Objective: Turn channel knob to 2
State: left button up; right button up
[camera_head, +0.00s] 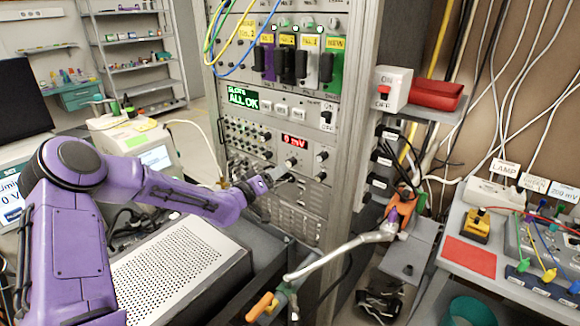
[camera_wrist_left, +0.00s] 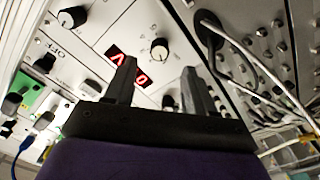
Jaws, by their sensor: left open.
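My left gripper (camera_head: 283,180) is in front of the equipment rack, at the panel with the red "0 mV" display (camera_head: 293,141). In the left wrist view the left gripper (camera_wrist_left: 157,68) is open and empty, its two dark fingers pointing at the panel. A black round knob (camera_wrist_left: 159,49) with a white pointer shows between and beyond the fingers, beside the red display (camera_wrist_left: 130,66). Contact is not visible. In the head view a knob (camera_head: 291,162) sits just below the display. The channel labels are too small to read. My right gripper is not in view.
More black knobs (camera_head: 322,156) lie to the right on the same panel. Cables (camera_wrist_left: 240,55) run near the right finger in the wrist view. A perforated grey box (camera_head: 165,262) is below my left arm.

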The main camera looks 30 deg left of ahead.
aim_at(288, 165)
pick_arm(q)
jog(key=w, duration=0.6)
jog(key=shift+w+d+p, duration=0.35)
jog(key=shift+p, duration=0.05)
grip_shut()
jog(key=shift+f, duration=0.1)
jog(key=m+b, duration=0.3)
jog(key=m, duration=0.2)
jog(key=shift+f, duration=0.1)
jog(key=shift+m+b, duration=1.15)
jog(key=shift+m, duration=0.75)
